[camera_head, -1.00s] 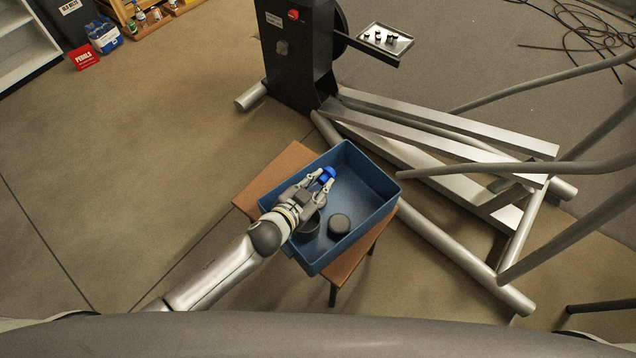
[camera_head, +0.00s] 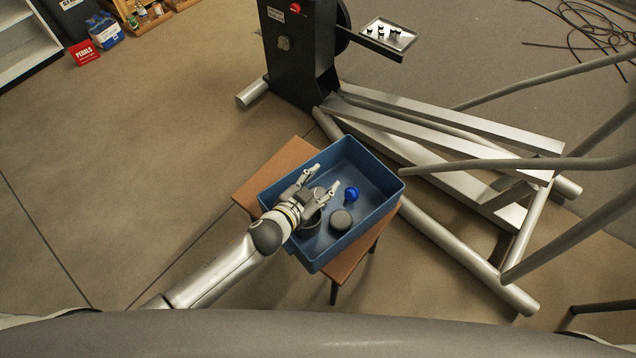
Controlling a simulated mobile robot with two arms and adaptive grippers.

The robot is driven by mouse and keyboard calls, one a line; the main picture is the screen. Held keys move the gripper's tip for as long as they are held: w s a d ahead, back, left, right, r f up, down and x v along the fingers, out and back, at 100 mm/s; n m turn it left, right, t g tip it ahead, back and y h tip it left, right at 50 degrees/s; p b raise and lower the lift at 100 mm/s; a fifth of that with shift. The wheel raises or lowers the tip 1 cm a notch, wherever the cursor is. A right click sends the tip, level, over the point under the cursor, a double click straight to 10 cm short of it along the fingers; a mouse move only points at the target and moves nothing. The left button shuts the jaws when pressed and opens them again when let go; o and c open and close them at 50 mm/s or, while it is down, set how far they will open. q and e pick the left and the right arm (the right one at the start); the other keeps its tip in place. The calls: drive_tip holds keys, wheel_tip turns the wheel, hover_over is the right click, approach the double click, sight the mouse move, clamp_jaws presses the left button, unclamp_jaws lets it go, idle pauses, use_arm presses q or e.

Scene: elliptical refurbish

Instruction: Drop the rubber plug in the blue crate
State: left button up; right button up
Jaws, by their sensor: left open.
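The blue crate (camera_head: 382,211) is an open-topped bin on a small brown wooden stool. A small, bright blue rounded piece (camera_head: 351,195), likely the rubber plug, is inside the crate, right of the fingers. My left gripper (camera_head: 327,177) is over the crate with its fingers spread apart. It is empty and apart from the blue piece. A dark round piece (camera_head: 341,220) lies on the crate floor below the blue piece. Another dark round item (camera_head: 309,227) is partly hidden by the gripper. My right gripper is not in view.
The brown stool (camera_head: 262,180) shows around the crate. An elliptical machine with silver rails (camera_head: 450,170) stands close on the right. The floor to the left is open.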

use_arm(q)
drive_tip(key=v, duration=1.2)
